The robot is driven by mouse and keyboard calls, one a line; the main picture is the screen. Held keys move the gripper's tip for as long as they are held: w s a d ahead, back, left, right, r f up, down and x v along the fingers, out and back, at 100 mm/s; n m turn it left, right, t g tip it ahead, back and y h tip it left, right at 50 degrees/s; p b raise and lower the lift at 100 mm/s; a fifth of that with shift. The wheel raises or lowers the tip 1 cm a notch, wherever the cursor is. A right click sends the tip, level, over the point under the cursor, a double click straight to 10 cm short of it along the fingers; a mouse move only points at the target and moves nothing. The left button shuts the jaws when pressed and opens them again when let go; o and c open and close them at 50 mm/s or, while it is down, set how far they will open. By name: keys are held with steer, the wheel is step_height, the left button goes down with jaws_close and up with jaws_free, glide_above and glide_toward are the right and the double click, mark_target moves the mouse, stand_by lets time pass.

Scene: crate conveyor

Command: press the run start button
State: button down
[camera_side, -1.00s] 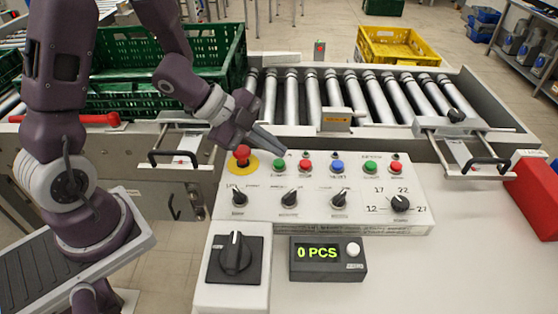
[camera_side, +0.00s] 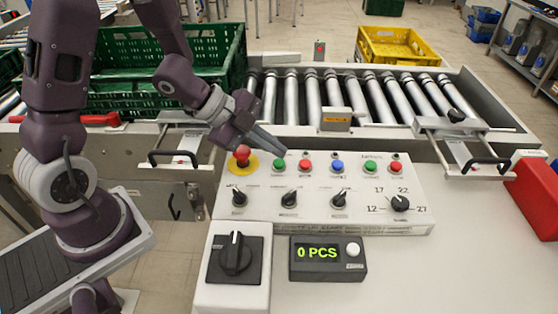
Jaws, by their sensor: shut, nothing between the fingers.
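My gripper (camera_side: 284,152) is shut and empty, its fingers pointing down to the right. The fingertips are just above and behind the left green button (camera_side: 279,167) on the white control panel (camera_side: 365,219). I cannot tell whether they touch it. A second green button (camera_side: 370,167) is further right. The labels are too small to read, so I cannot tell which green button is run start. Red (camera_side: 305,167) and blue (camera_side: 337,168) buttons stand between them, and another red button (camera_side: 393,168) is at the right end.
A red mushroom button (camera_side: 242,155) on a yellow disc is left of the fingers. Dark knobs (camera_side: 289,198) line the panel's front. A counter (camera_side: 328,258) reads 0 PCS beside a rotary switch (camera_side: 236,255). Rollers (camera_side: 313,100) lie behind, with a green crate (camera_side: 215,80) at left.

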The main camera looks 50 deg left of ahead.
mark_target(274, 162)
steer(key=shift+f, duration=0.35)
steer(key=shift+f, duration=0.45)
stand_by(0.4)
steer(key=shift+r, duration=0.9)
steer(key=shift+r, duration=2.5)
